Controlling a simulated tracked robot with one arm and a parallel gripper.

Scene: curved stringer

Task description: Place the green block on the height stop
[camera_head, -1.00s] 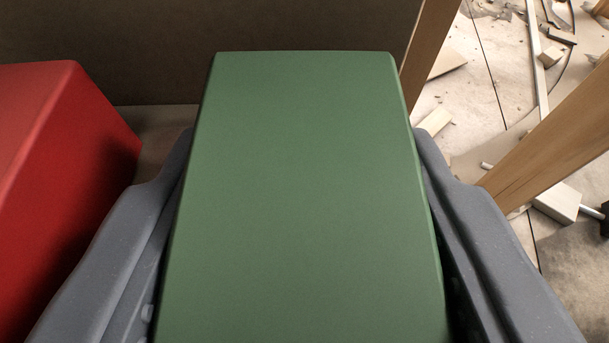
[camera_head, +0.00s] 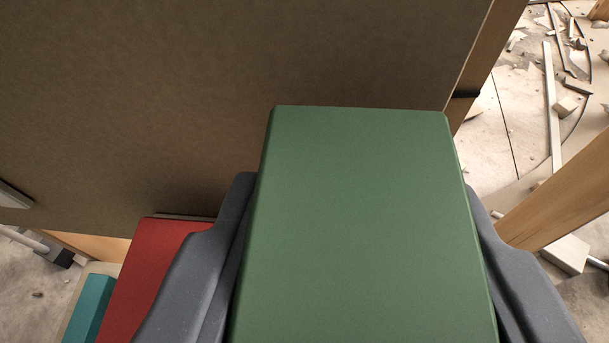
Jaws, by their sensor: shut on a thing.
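The green block (camera_head: 365,220) fills the lower middle of the view, its broad flat face toward the camera. My gripper (camera_head: 362,200) is shut on it, with one grey finger along its left side and one along its right side. The block appears raised, above the level of the red block (camera_head: 155,265). What lies directly under the green block is hidden. I cannot make out the height stop for certain.
A large brown panel (camera_head: 220,90) stands behind the blocks. A teal block (camera_head: 92,305) is at the lower left beside the red block. A wooden post (camera_head: 560,190) is at the right. Debris and planks (camera_head: 550,100) lie on the floor beyond.

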